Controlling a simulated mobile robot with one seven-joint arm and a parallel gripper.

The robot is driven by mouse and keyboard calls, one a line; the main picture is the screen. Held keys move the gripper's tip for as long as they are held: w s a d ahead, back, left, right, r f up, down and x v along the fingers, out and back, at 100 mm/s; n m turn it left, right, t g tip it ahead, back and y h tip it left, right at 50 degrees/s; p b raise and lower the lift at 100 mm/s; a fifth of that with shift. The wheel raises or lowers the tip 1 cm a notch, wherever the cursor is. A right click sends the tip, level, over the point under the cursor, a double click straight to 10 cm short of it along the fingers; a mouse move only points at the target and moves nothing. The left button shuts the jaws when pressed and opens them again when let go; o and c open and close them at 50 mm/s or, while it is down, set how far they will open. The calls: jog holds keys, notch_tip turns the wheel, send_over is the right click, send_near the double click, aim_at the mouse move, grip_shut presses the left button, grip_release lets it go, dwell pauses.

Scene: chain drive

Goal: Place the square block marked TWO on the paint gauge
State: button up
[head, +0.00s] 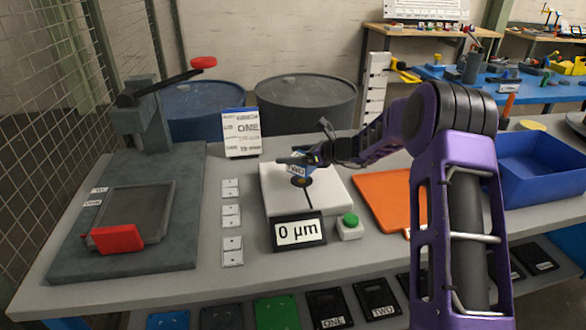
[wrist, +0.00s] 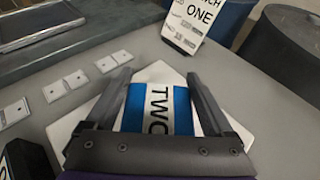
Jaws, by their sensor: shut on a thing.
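My gripper (wrist: 158,100) is shut on the square block marked TWO (wrist: 158,112), which is blue with a white band and black letters. In the head view the block (head: 297,168) is small and partly hidden by my gripper (head: 296,160). It is over the white plate of the paint gauge (head: 330,187), near the gauge's dark round spot. I cannot tell whether the block touches the plate. The gauge display (head: 298,232) reads 0 µm. In the wrist view the white plate (wrist: 160,72) shows behind and beside the block.
A green button (head: 350,220) stands right of the display. Small white tiles (head: 231,215) lie to the left, and a sign with ONE (head: 241,133) stands behind. An orange board (head: 385,199) and a blue bin (head: 535,168) are right. A lever press (head: 140,115) is at left.

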jog(key=shift+f+b, duration=0.3)
jog(key=shift+f, duration=1.45)
jog(key=shift+f, duration=0.1)
jog(key=shift+f, duration=0.15)
jog(key=o, duration=1.6)
jog(key=shift+c, duration=0.2)
jog(key=shift+d+r, duration=0.1)
jog(key=shift+r, duration=0.15)
jog(key=p+v, duration=0.1)
jog(key=v, duration=1)
jog(key=shift+s+d, duration=0.25)
jog(key=shift+d, duration=0.05)
